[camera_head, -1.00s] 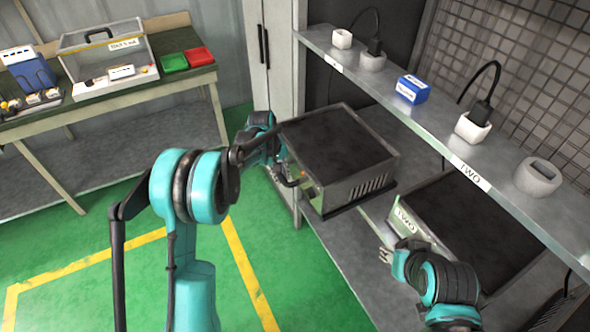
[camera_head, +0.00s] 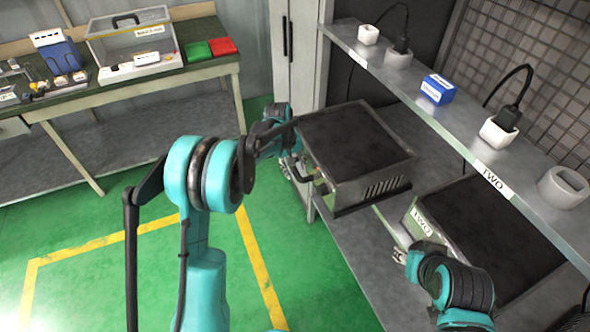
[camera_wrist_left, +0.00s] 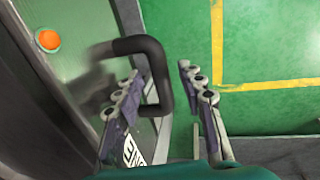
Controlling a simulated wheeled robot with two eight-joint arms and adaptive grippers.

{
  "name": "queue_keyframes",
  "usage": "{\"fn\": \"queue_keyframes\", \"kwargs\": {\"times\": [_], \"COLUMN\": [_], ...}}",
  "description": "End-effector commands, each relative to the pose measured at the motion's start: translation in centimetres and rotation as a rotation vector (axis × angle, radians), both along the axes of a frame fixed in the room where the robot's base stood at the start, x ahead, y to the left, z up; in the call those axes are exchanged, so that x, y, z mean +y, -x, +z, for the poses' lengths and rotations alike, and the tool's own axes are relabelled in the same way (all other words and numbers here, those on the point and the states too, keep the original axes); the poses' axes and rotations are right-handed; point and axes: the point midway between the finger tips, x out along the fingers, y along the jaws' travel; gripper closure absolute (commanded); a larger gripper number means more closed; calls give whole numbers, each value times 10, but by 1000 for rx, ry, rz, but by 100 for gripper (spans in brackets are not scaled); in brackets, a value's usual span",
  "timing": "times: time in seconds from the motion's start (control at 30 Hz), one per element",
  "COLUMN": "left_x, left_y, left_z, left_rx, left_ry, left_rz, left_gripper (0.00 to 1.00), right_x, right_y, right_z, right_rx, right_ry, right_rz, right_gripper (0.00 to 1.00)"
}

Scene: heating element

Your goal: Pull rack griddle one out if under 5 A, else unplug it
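In the left wrist view, the left gripper's fingers (camera_wrist_left: 165,90) are apart, one either side of the handle bar, with a gap visible. A black plug (camera_head: 402,42) stands in a grey socket (camera_head: 398,58) on the upper shelf. My right gripper (camera_head: 400,256) is beside griddle two (camera_head: 480,235); its finger state is unclear.
A blue box (camera_head: 437,90) and a second plug (camera_head: 508,118) in a white socket are on the upper shelf (camera_head: 465,140). An empty grey socket (camera_head: 563,188) is at right. A workbench (camera_head: 120,85) with a red tray and green tray stands at left. The green floor between is clear.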

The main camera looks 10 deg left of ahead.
Motion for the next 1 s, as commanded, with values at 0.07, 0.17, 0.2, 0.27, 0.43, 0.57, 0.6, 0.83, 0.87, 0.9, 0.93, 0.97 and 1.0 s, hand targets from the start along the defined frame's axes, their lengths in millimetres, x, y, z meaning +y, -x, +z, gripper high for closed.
{"fn": "queue_keyframes", "kwargs": {"times": [0.07,0.17,0.2,0.27,0.43,0.57,0.6,0.83,0.87,0.9,0.93,0.97,1.0], "left_x": [2,5,7,9,14,17,18,18,18,18,18,18,18], "left_y": [1,4,5,7,11,12,12,13,13,13,13,13,13], "left_z": [11,31,40,54,87,103,106,112,112,112,112,112,112], "left_rx": [0,0,0,0,0,0,0,0,0,0,0,0,0], "left_ry": [0,0,0,0,0,0,0,0,0,0,0,0,0], "left_rz": [1,1,1,0,1,1,1,1,1,1,1,1,1], "left_gripper": [61,61,61,61,61,61,61,61,61,61,61,61,61], "right_x": [0,0,0,0,0,0,0,0,0,0,0,0,0], "right_y": [0,0,0,0,0,0,0,0,0,0,0,0,0], "right_z": [0,0,0,0,0,0,0,0,0,0,0,0,0], "right_rx": [0,0,0,0,0,0,0,0,0,0,0,0,0], "right_ry": [0,0,0,0,0,0,0,0,0,0,0,0,0], "right_rz": [0,0,0,0,0,0,0,0,0,0,0,0,0], "right_gripper": [60,60,60,60,60,60,60,60,60,60,60,60,60]}}
